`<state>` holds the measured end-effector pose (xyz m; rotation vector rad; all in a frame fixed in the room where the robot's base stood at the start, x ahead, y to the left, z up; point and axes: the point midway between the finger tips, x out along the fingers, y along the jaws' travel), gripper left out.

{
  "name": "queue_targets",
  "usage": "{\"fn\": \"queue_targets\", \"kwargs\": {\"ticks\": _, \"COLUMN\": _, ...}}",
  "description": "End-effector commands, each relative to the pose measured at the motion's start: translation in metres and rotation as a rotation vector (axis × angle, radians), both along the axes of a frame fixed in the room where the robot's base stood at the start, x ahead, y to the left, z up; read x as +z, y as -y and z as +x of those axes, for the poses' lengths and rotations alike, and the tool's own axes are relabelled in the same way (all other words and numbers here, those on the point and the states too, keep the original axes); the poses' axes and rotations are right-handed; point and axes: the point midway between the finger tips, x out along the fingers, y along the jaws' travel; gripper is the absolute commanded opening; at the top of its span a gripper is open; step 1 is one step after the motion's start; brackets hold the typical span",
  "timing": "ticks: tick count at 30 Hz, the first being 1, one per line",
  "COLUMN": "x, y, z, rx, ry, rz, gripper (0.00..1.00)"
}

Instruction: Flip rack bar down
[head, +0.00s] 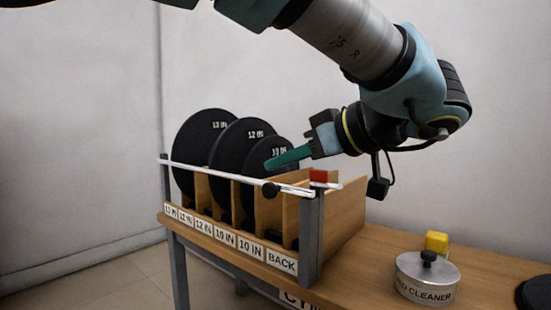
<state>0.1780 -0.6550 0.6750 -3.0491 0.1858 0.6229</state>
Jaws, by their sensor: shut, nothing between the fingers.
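The white rack bar (215,170) runs across the front of the wooden rack (345,225), at about the height of the tops of its grey end posts. A black knob (270,190) sits on the bar near its right end. My gripper (269,164) comes in from the right with its teal fingers shut and empty. In the picture its tips lie above the bar and in front of the smallest disc; whether they touch anything I cannot tell. A small red piece (318,175) shows by the right post (311,240).
Several black round pads (200,140) stand upright in the rack slots, above size labels (225,238). On the wooden bench (385,255) to the right are a round metal cleaner tin (425,280), a yellow block (437,241) and a dark disc (535,292). Bench space between rack and tin is clear.

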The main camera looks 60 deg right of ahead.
Motion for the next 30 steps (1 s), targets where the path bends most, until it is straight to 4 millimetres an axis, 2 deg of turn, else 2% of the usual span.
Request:
{"fn": "queue_targets", "kwargs": {"ticks": 10, "x": 0.001, "y": 0.0, "z": -0.001, "rx": 0.0, "ry": 0.0, "rz": 0.0, "gripper": 0.0}}
{"fn": "queue_targets", "kwargs": {"ticks": 13, "x": 0.005, "y": -0.001, "z": -0.007, "rx": -0.001, "ry": 0.0, "rz": 0.001, "gripper": 0.0}}
{"fn": "queue_targets", "kwargs": {"ticks": 17, "x": 0.014, "y": -0.002, "z": -0.025, "rx": -0.004, "ry": -0.001, "rz": 0.0, "gripper": 0.0}}
{"fn": "queue_targets", "kwargs": {"ticks": 24, "x": 0.033, "y": -0.008, "z": -0.068, "rx": -0.003, "ry": 0.0, "rz": 0.001, "gripper": 0.0}}
{"fn": "queue_targets", "kwargs": {"ticks": 30, "x": 0.041, "y": -0.011, "z": -0.092, "rx": -0.002, "ry": 0.0, "rz": 0.001, "gripper": 0.0}}
